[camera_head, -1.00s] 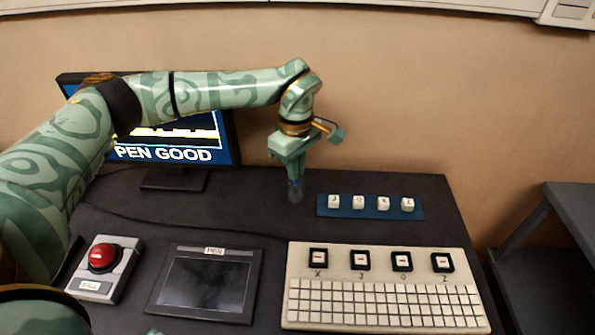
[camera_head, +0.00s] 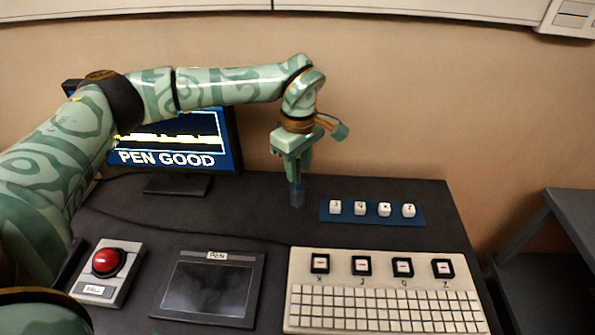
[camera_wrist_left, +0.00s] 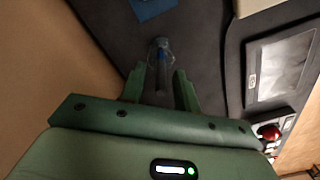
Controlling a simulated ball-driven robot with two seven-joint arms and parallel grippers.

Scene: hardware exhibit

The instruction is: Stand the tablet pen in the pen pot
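The pen pot (camera_head: 298,197), a small clear bluish cup, stands on the dark desk left of the blue strip. The tablet pen (camera_head: 296,177) is slim and dark grey. It stands about upright with its lower end in the pot, and it also shows in the left wrist view (camera_wrist_left: 163,80) with a blue part inside the pot (camera_wrist_left: 160,47). My left gripper (camera_head: 297,168) is above the pot, pointing down. In the wrist view its two green fingers (camera_wrist_left: 160,75) are apart on either side of the pen, with gaps. My right gripper is out of view.
A tablet (camera_head: 209,287) labelled PEN, a red button box (camera_head: 107,262) and a keyboard panel (camera_head: 383,306) line the front. The blue strip (camera_head: 329,217) holds several white lettered keys. A monitor (camera_head: 228,150) reading PEN GOOD stands behind, under my arm.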

